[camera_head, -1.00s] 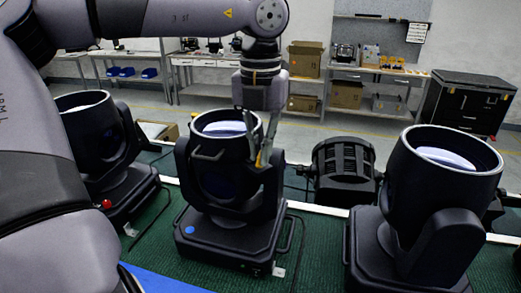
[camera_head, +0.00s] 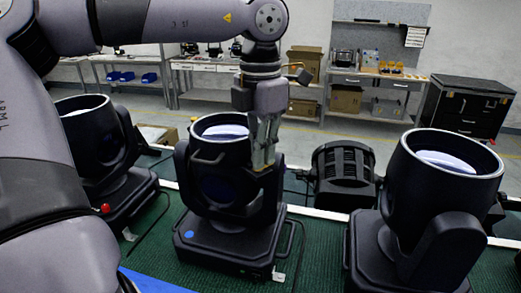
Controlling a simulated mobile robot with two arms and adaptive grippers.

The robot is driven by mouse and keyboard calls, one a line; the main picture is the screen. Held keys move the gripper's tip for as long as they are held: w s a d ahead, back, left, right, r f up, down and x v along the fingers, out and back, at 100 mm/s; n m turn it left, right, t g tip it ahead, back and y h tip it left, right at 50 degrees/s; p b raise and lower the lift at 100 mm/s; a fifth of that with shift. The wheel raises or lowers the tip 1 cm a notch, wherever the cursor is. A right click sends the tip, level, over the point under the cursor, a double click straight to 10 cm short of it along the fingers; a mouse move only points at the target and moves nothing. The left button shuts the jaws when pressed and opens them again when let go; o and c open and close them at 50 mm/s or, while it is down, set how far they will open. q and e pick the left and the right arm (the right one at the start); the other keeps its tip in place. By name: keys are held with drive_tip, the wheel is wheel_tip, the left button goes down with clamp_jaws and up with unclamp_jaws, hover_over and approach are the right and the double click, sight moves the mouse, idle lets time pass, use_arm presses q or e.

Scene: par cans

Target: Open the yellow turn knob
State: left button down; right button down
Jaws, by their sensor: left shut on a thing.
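The middle par can (camera_head: 222,190) stands upright on its square base, with a black yoke on both sides of its round head. My left gripper (camera_head: 262,160) reaches down from above to the right side of this head, where the yoke meets it. Its fingers are shut there on the yellow turn knob, which they hide almost wholly. My right gripper is not in view.
A second par can (camera_head: 445,205) stands close on the right, and another (camera_head: 95,145) on the left, partly behind my arm. A smaller black lamp (camera_head: 342,172) lies behind. The green mat (camera_head: 318,245) has free room between the cans. Workbenches and a black case (camera_head: 468,105) are far back.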

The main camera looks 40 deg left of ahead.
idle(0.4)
use_arm(q)
drive_tip(key=c, duration=1.8)
unclamp_jaws()
drive_tip(key=shift+o, duration=0.2)
drive_tip(key=shift+r, duration=0.1)
wheel_tip(320, 180, up, 12)
drive_tip(key=shift+f, duration=0.2)
